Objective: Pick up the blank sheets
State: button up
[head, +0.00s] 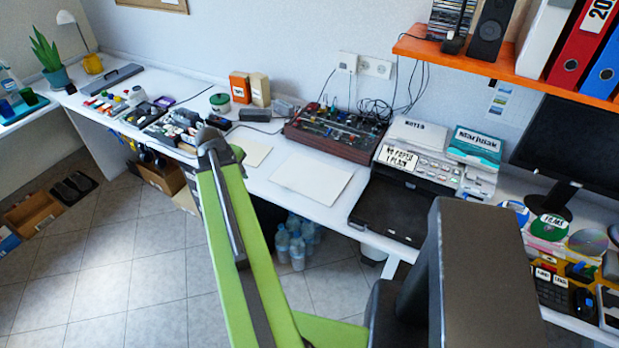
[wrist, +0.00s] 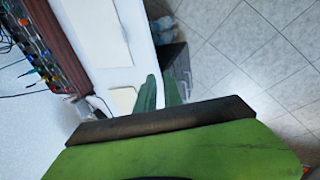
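A larger blank sheet (head: 311,181) lies flat on the white desk, left of the printer. A smaller blank sheet (head: 256,152) lies left of it, close to the end of my arm. In the wrist view the larger sheet (wrist: 95,32) is at the top and the smaller sheet (wrist: 122,99) is lower, just left of the fingers. My gripper (wrist: 159,85) shows there as two dark green fingers with a narrow gap and nothing between them. It is by the desk's front edge, apart from the sheets. In the head view the fingers are not clear.
The printer (head: 410,190) has an open black tray and a "no paper" label. A red-brown box of small parts (head: 335,133) stands behind the sheets, with cables. Small boxes and tools crowd the desk to the left. Bottles (head: 296,243) stand on the floor under the desk.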

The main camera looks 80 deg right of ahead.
send_near(288, 189)
jog(key=shift+g+h, duration=0.3)
jog(key=shift+g, duration=0.1)
jog(key=b+x, duration=0.2)
jog(key=b, duration=0.3)
jog(key=b+x, duration=0.3)
jog(key=b, duration=0.2)
jog(key=b+x, duration=0.2)
jog(key=b, duration=0.4)
jog(key=shift+w+f, duration=0.3)
jog(key=shift+f, duration=0.2)
jog(key=shift+r, duration=0.25)
jog(key=shift+c, duration=0.4)
grip_shut()
jog(key=shift+p, duration=0.3)
